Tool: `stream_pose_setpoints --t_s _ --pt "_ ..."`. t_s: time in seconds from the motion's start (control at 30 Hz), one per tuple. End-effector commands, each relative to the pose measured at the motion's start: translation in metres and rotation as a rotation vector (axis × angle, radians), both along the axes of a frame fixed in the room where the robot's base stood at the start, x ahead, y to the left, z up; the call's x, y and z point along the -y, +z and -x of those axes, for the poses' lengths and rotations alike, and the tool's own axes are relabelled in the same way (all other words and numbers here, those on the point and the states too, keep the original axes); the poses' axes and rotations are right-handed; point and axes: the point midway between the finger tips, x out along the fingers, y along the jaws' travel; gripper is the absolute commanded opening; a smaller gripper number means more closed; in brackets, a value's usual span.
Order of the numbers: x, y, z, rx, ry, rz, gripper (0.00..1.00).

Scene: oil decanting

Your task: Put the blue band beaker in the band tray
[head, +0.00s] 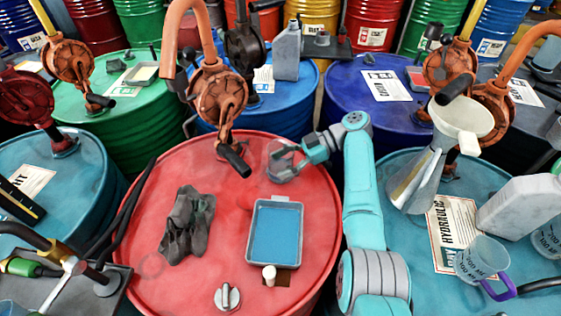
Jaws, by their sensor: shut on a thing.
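My gripper (292,164) is at the end of the teal arm, over the back right part of the red drum's top. It is shut on a small, clear, glassy thing (277,154), which looks like the beaker. The fingers partly cover it, and I cannot make out a blue band. A grey-rimmed tray (249,232) with a blue inside lies on the red drum, in front of the gripper and a little to its left. It looks empty, and no label for it is readable. The held thing is behind the tray's back edge and apart from it.
A dark crumpled rag (187,225) lies left of the tray. A white cap (269,275) is at its front edge. An orange hand pump (218,100) rises behind. On the right drum are a metal funnel can (415,180), a white jug (520,207) and a purple-handled measuring jug (482,260).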

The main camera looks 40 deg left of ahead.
Motion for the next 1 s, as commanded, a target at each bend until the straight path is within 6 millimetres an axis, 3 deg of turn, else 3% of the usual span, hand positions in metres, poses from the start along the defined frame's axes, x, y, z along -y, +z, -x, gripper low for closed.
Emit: stream_pose_setpoints --t_s 0.17,0.2,0.27,0.3,0.67,1.0 --pt "0.0 -0.001 0.0 0.0 0.0 0.0 0.28" --pt "0.0 -0.001 0.0 -0.001 0.0 0.001 0.72" --pt "0.0 -0.001 0.0 0.0 0.0 0.0 0.87" --pt "0.0 -0.001 0.0 0.0 0.0 0.0 0.9" --pt "0.001 0.002 -0.001 0.0 0.0 0.0 0.9" --pt "0.029 0.022 -0.037 -0.001 -0.001 -0.001 0.9"
